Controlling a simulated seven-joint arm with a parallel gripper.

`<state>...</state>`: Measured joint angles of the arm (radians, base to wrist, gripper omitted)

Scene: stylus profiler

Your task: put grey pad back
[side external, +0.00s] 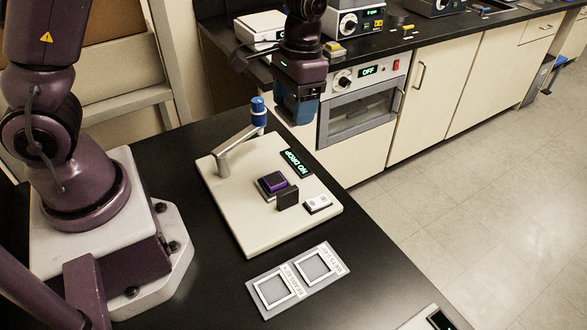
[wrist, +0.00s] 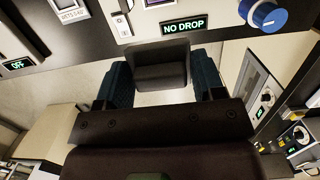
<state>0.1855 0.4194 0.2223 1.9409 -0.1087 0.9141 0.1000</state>
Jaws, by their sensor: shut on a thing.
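My gripper (side external: 298,112) hangs above the floor side of the bench, beyond the instrument's cream base plate (side external: 235,222). In the wrist view its blue fingers (wrist: 160,88) are shut on a dark grey pad (wrist: 160,75), held between them. In the side view the fingers hide the pad. A purple block (side external: 274,181) sits on a dark stage on the base plate. A flat grey tray (side external: 296,276) with two white-framed, labelled slots lies on the bench in front of the plate. I cannot make out anything standing in the slots.
A metal arm with a blue knob (side external: 258,111) rises from the plate. A lit "NO DROP" display (side external: 297,163), a small dark upright block (side external: 288,196) and a white switch (side external: 318,204) are near the stage. Black bench (side external: 385,265) is clear right of the tray.

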